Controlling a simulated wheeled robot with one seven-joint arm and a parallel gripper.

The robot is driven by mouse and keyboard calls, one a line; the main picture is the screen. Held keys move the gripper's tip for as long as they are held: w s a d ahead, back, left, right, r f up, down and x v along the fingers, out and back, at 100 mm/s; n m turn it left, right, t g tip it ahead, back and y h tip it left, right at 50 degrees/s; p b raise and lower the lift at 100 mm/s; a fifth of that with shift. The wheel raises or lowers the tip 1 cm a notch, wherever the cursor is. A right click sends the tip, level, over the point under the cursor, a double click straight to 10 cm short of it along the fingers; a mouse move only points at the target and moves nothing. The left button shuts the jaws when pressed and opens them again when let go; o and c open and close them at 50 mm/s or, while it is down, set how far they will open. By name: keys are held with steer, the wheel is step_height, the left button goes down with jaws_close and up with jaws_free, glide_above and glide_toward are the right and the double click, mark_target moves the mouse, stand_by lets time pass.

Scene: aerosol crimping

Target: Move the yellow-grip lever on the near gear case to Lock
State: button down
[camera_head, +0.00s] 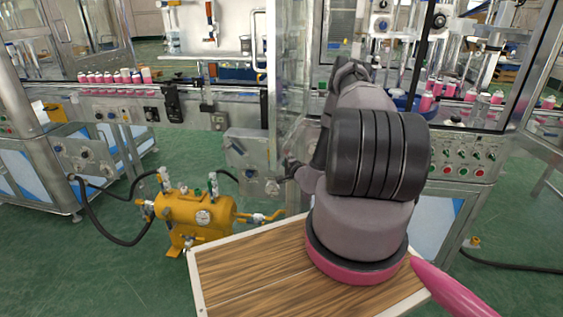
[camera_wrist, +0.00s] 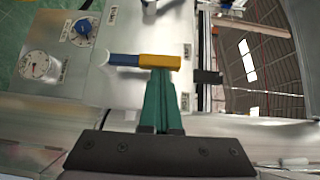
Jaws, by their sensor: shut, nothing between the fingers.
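The gear case (camera_wrist: 140,30) is a pale metal box that fills the upper middle of the wrist view. It also shows in the head view (camera_head: 250,150), left of my arm. Its lever has a yellow grip (camera_wrist: 160,61) with a blue section beside it, and lies crosswise in the wrist view. My gripper (camera_wrist: 160,73) has green fingers, shut and empty, with their tips at the yellow grip's lower edge. I cannot tell whether they touch it. Small labels sit around the lever, too small to read. My arm hides the lever in the head view.
A yellow tank (camera_head: 195,217) with hoses stands on the floor at left. A conveyor (camera_head: 130,97) with pink cans runs behind. Green floor at left is partly clear.

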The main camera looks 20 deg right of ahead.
steer(key=shift+w+a+r, duration=0.15)
steer(key=shift+w+a, duration=0.4)
steer(key=shift+a, duration=0.25)
steer(key=shift+w+a+r, duration=0.1)
steer(key=shift+w+a, duration=0.4)
steer(key=shift+a, duration=0.25)
steer(key=shift+a, duration=0.15)
